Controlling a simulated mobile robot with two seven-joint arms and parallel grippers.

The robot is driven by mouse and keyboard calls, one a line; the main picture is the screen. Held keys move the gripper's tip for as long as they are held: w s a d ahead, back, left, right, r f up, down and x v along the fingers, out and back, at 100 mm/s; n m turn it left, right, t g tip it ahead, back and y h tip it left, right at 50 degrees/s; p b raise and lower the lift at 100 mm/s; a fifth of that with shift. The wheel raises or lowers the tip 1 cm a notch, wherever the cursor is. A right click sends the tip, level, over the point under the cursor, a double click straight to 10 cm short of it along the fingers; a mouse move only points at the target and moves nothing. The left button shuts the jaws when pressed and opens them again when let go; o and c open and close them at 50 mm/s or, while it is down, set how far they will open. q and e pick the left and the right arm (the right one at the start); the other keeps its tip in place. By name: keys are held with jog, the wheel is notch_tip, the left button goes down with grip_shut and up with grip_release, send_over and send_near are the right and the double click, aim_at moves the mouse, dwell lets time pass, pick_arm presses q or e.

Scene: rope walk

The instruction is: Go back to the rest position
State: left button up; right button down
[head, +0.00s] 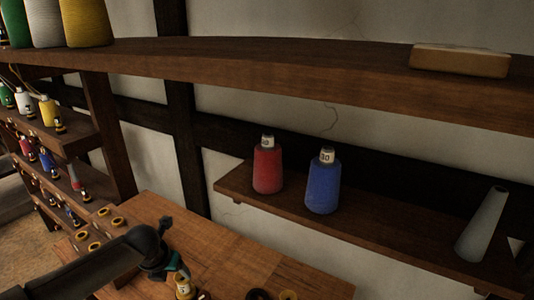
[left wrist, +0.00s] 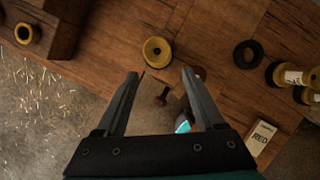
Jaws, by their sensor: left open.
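My left gripper (head: 176,266) is at the lower left of the head view, over the wooden bench (head: 225,245), with my dark arm coming in from the left. In the left wrist view its two grey fingers (left wrist: 159,74) are spread apart with nothing held between them. My right gripper does not show in either view.
A red cone (head: 268,170) and a blue cone (head: 323,186) stand on the wall shelf, with a bare grey cone (head: 482,225) to the right. A thick shelf (head: 300,62) crosses above. A block marked RED (left wrist: 262,139) lies at the bench edge.

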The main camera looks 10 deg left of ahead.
pick_arm(q)
jog(key=s+d+f+n+h, duration=0.3)
jog(key=s+d+n, duration=1.05)
jog(key=d, duration=0.45)
jog(key=s+a+r+n+y, duration=0.1)
jog(key=s+a+r+n, duration=0.15)
jog(key=s+n, duration=0.55)
jog(key=s+a+r+n+y, duration=0.1)
jog(key=s+r+n, duration=0.2)
jog(key=s+n, duration=0.55)
notch_tip(320, 180, down, 30)
jog(key=w+n+g+b, duration=0.1)
jog(key=n+g+b, duration=0.1)
jog(key=b, duration=0.7)
jog(key=s+a+f+b, duration=0.1)
jog(key=s+f+b, duration=0.3)
jog(key=s+f, duration=0.3)
jog(key=s+a+f+g+b, duration=0.1)
jog(key=s+f+b, duration=0.3)
jog(key=f, duration=1.2)
jog(key=s, duration=0.4)
jog(key=shift+s+a, duration=0.2)
